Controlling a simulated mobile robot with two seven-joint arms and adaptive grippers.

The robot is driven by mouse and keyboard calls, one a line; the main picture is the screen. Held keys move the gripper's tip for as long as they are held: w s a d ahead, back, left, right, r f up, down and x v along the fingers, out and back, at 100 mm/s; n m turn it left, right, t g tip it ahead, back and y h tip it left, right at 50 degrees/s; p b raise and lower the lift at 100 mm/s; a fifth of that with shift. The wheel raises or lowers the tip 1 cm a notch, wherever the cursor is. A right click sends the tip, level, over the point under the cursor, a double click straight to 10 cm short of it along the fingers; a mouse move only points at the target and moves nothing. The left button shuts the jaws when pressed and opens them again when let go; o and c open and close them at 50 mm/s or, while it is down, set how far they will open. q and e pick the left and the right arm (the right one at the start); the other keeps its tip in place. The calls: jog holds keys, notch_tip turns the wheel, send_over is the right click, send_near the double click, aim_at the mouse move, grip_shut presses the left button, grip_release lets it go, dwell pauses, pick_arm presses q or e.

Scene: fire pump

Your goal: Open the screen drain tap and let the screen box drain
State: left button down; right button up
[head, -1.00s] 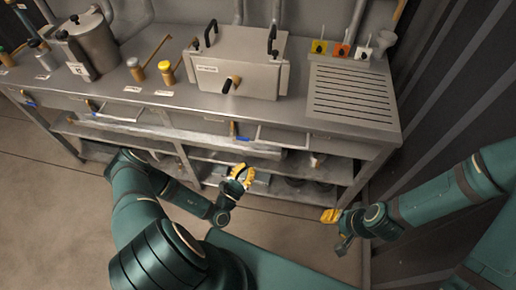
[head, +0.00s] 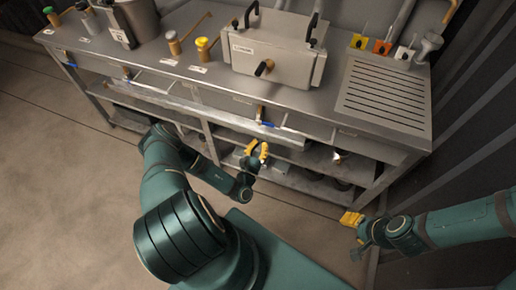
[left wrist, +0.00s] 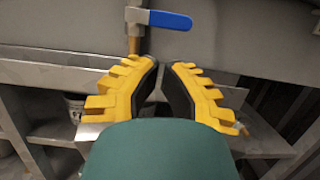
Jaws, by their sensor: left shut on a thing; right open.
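A steel box (head: 295,58) with black handles stands on the bench, probably the screen box. A black-handled brass fitting (head: 263,68) is on its front. Below the bench's front edge is a brass tap with a blue lever (head: 268,124); it also shows in the left wrist view (left wrist: 170,20), lever pointing right. I cannot read which fitting is the screen drain tap. My left gripper (head: 258,150) is just below the blue-levered tap, apart from it. My right gripper (head: 352,222) is open, low at the right.
The steel bench (head: 190,88) has a long front rail and shelves below. A pot (head: 135,20), a yellow-topped fitting (head: 203,46), a slotted drainboard (head: 385,95) and coloured switches (head: 382,46) are on or behind it. The floor at left is clear.

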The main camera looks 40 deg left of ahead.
aim_at(265, 123)
pick_arm(q)
jog(key=x, duration=0.6)
jog(key=shift+b, duration=0.35)
pick_arm(e)
jog(key=shift+w+f, duration=0.1)
jog(key=shift+f, duration=0.35)
pick_arm(q)
jog(key=shift+n, duration=0.3)
jog(key=shift+d+r, duration=0.1)
jog(key=shift+d, duration=0.05)
jog(key=shift+n, duration=0.3)
pick_arm(e)
jog(key=shift+w+d+r, duration=0.1)
jog(key=shift+d, duration=0.6)
jog(key=shift+d, duration=0.1)
